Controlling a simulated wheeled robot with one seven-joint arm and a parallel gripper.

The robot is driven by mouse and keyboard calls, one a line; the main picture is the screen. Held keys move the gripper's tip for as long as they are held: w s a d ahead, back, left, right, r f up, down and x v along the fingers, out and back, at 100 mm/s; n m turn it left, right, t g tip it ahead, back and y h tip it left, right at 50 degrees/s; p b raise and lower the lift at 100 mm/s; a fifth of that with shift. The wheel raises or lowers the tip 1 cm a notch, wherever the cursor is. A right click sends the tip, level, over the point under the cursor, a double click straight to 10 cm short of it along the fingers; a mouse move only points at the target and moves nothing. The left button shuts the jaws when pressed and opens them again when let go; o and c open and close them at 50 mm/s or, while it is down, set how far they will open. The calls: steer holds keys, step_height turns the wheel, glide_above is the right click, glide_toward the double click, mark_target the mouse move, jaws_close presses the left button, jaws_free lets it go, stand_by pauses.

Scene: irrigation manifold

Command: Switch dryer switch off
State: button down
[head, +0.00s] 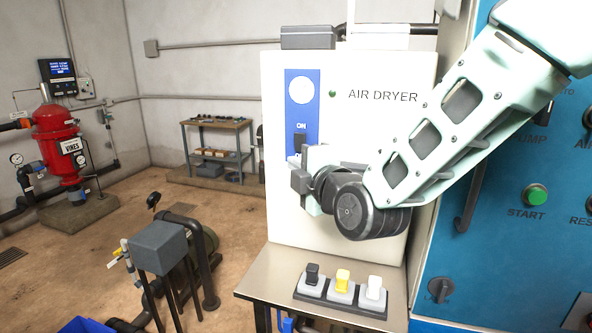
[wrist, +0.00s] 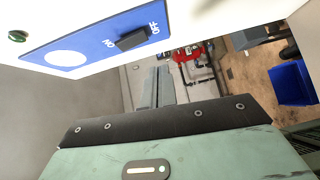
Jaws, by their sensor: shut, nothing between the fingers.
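The air dryer (head: 390,140) is a white box with a blue plate (head: 302,90) on its front. A black rocker switch (head: 300,141) sits on the plate below the word ON; the OFF end is hidden by my gripper in the head view. In the wrist view the whole switch (wrist: 133,39) shows between ON and OFF; I cannot tell which end is pressed. My gripper (head: 300,181) is in front of the box just below the switch. In the wrist view its fingers (wrist: 158,88) are together, empty, and apart from the switch.
A green lamp (head: 333,94) is beside the plate. A metal table (head: 260,287) under the dryer bears black, yellow and white switches (head: 342,285). A blue cabinet (head: 500,240) with a green START button stands close on the right. Open floor lies to the left.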

steer(key=f+b+v, duration=0.1)
steer(key=b+v, duration=0.3)
steer(key=v, duration=0.5)
steer(key=shift+s+d+f+b, duration=0.2)
steer(key=shift+s+d+b, duration=0.05)
steer(key=shift+s+b, duration=0.15)
steer(key=s+f+m+g+h+b, duration=0.25)
steer(key=s+f+m+g, duration=0.6)
steer(key=f, duration=0.65)
steer(key=s+d+f+m+g+h+b, duration=0.1)
steer(key=s+d+f+m+g+h, duration=0.1)
steer(key=s, duration=0.5)
steer(key=s+d+f+m+g+h+b, duration=0.1)
steer(key=s+d+f+m+g, duration=0.3)
steer(key=s, duration=0.4)
steer(key=shift+d+f+g+h+b, duration=0.3)
steer(key=shift+d+f+g+h, duration=0.3)
steer(key=shift+d, duration=0.2)
